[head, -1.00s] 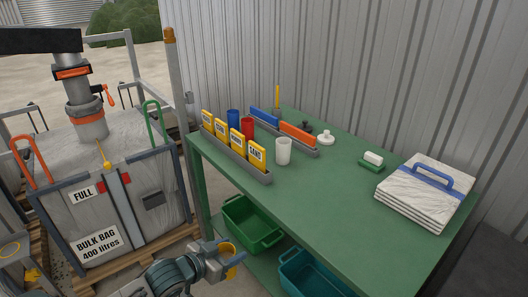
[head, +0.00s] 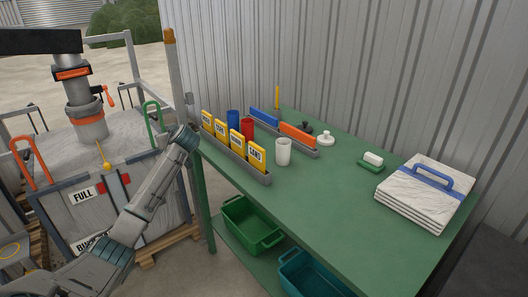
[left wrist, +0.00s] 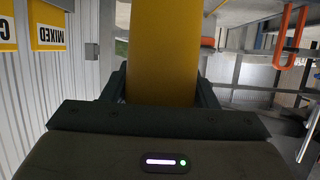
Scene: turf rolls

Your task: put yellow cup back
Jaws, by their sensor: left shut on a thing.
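In the left wrist view the yellow cup (left wrist: 165,50) is held between the two fingers of my left gripper (left wrist: 161,90), which is shut on it. Only part of the cup's side shows there. In the head view my left arm reaches up to the near left corner of the green table, beside the label rack; its gripper and the yellow cup are hidden behind the wrist. On the table a blue cup (head: 233,118) and a red cup (head: 247,128) stand behind the yellow labels. A white cup (head: 283,152) stands to their right. My right gripper is not in view.
The grey rack (head: 250,170) holds several yellow labels (head: 222,135). A second rack holds blue and orange blocks (head: 298,134). A brush (head: 371,161) and a stack of white bags (head: 425,190) lie to the right. The table's (head: 330,205) front middle is clear. A bulk bag (head: 75,215) stands left.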

